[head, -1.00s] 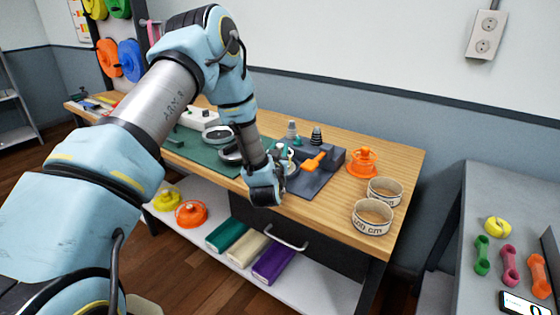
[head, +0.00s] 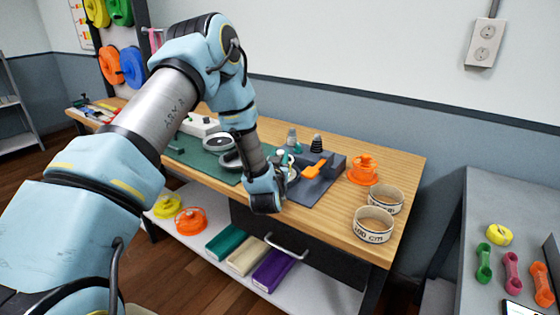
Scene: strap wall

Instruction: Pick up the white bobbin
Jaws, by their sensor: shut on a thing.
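My gripper (head: 283,172) is over the dark grey block (head: 323,183) on the wooden bench. Its hand hides most of its fingers and what is between them. A small white piece, which looks like the top of the white bobbin (head: 282,156), shows at the fingertips. The jaws are shut on it. I cannot tell whether the bobbin is clear of the surface below.
An orange lever (head: 315,168) and dark cones (head: 316,143) stand close to my gripper. An orange spool (head: 363,170) and two tape rolls (head: 373,223) are at the bench's right end. A grey table (head: 480,205) is farther right, across a gap.

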